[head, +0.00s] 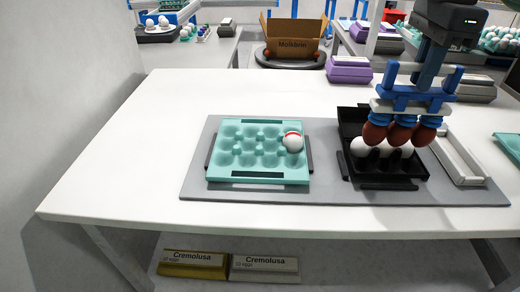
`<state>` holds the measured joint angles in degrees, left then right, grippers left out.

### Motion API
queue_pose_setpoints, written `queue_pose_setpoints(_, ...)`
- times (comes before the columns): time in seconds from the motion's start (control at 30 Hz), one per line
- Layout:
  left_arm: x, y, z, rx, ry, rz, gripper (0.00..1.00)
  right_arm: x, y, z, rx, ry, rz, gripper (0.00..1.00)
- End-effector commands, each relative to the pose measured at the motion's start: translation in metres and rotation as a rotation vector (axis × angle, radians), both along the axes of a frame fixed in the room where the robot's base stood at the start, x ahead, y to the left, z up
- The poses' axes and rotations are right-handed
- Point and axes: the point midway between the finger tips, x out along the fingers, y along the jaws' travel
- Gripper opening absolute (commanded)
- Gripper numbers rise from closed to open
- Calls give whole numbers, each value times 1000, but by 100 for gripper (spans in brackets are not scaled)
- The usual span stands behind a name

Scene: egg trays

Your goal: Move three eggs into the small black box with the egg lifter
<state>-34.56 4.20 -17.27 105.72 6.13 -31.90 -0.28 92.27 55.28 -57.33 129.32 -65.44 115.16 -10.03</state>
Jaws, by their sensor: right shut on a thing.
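My right gripper (432,66) is shut on the egg lifter (409,104), a blue and white frame. Three reddish-brown eggs (399,134) hang in a row under the lifter's blue cups. They are over the small black box (381,183), at the right of the grey mat. White eggs (360,147) sit in a row in the box, partly hidden by the brown ones; I cannot tell whether they touch. A teal egg tray (258,179) stands left of the box. It holds one white egg with a red band (293,142); its other hollows are empty. My left gripper is not in view.
A white open holder (458,160) lies right of the box on the grey mat (330,190). A purple carton (349,70) stands behind at the table's back edge. A teal item (510,146) is at the right edge. The table's left side is clear.

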Motion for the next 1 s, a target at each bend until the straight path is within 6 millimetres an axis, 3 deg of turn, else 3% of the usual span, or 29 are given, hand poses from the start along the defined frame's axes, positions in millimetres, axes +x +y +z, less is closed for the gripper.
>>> queue_pose_setpoints(0.47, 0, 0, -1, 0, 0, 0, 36, -1, -3, -1, 0, 0, 0, 0)
queue_pose_setpoints(1.0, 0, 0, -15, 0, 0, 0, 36, -2, -2, -22, 1, 0, 0, 0)
